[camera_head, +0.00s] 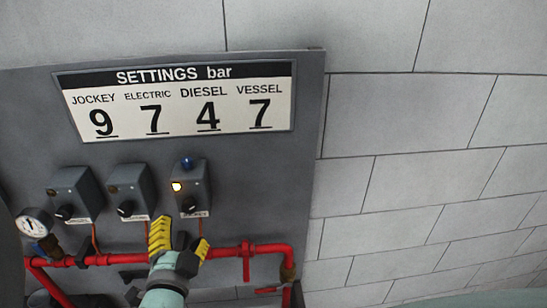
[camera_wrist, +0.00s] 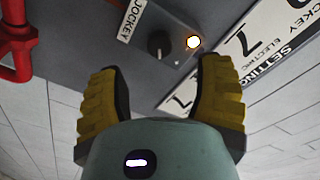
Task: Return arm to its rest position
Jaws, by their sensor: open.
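My gripper (camera_head: 182,238) is in the lower middle of the head view, in front of the red pipe and below the right-hand control box. Its two yellow fingers stand apart with nothing between them. In the wrist view my gripper (camera_wrist: 163,75) shows both yellow fingers spread, with the grey panel beyond. A control box (camera_wrist: 178,58) with a black knob and a lit lamp lies beyond the fingertips, next to a JOCKEY label (camera_wrist: 132,20). I cannot tell the exact gap from the fingers to the panel.
The grey panel (camera_head: 255,190) carries a settings sign (camera_head: 178,100) and three control boxes; the right one (camera_head: 190,185) has a lit lamp. A red pipe (camera_head: 225,251) runs across below, with a gauge (camera_head: 33,225) at left. A block wall (camera_head: 410,180) fills the right.

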